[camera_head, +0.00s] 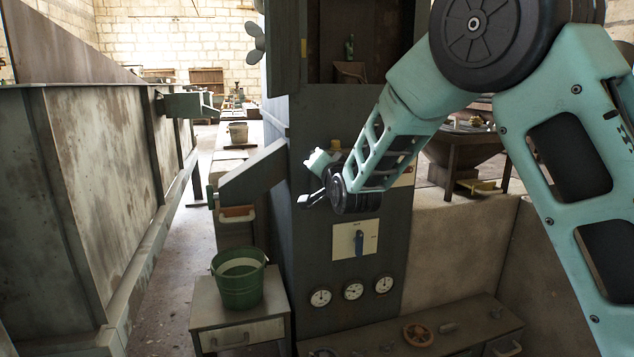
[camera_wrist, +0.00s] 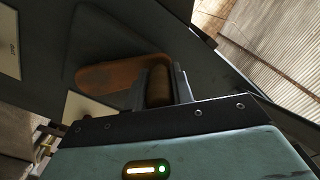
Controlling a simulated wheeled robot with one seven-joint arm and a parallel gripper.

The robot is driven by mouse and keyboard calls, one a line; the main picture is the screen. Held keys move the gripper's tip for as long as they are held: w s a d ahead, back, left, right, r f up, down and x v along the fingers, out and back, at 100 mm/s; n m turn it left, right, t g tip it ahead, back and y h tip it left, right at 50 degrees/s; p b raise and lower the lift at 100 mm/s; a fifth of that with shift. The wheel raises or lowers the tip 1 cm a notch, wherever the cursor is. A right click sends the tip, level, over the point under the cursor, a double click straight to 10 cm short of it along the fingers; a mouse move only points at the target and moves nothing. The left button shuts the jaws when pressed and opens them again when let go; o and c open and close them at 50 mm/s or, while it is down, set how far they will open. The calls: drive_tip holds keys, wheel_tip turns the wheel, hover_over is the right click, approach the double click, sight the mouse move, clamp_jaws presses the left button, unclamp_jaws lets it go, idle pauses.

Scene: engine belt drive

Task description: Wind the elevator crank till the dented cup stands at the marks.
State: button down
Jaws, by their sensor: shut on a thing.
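The dark elevator casing (camera_head: 335,240) stands upright in the middle of the head view. My gripper (camera_wrist: 163,86) is shut on the crank handle (camera_wrist: 158,90), a brown cylinder, in the wrist view; one finger is on each side of it. The rust-orange crank arm (camera_wrist: 108,74) runs left from the handle across the dark panel. In the head view my gripper is at the casing's front, and the crank is mostly hidden behind it. A brownish cup-like thing (camera_head: 350,73) shows in the casing's upper opening; I cannot tell if it is dented. I cannot make out the marks.
A green bucket (camera_head: 238,283) stands on a small cabinet (camera_head: 232,330) below a sloping chute (camera_head: 252,172). A low bench (camera_head: 455,325) holds a red handwheel (camera_head: 418,335). A large hopper (camera_head: 110,165) stands at left.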

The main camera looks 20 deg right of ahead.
drive_tip(key=shift+d+r+m+b, duration=0.5)
drive_tip(key=shift+d+m+b, duration=0.6)
drive_tip(key=shift+m+b, duration=0.4)
drive_tip(key=shift+d+r+m+b, duration=0.5)
drive_tip(key=shift+d+m+b, duration=0.6)
drive_tip(key=shift+m, duration=0.6)
drive_tip(key=shift+d+r+m+b, duration=0.5)
drive_tip(key=shift+d+m+b, duration=0.55)
drive_tip(key=shift+m+b, duration=0.45)
drive_tip(key=c, duration=1.2)
unclamp_jaws()
drive_tip(key=shift+s, duration=0.1)
drive_tip(key=s+p, duration=0.2)
drive_tip(key=s, duration=1.5)
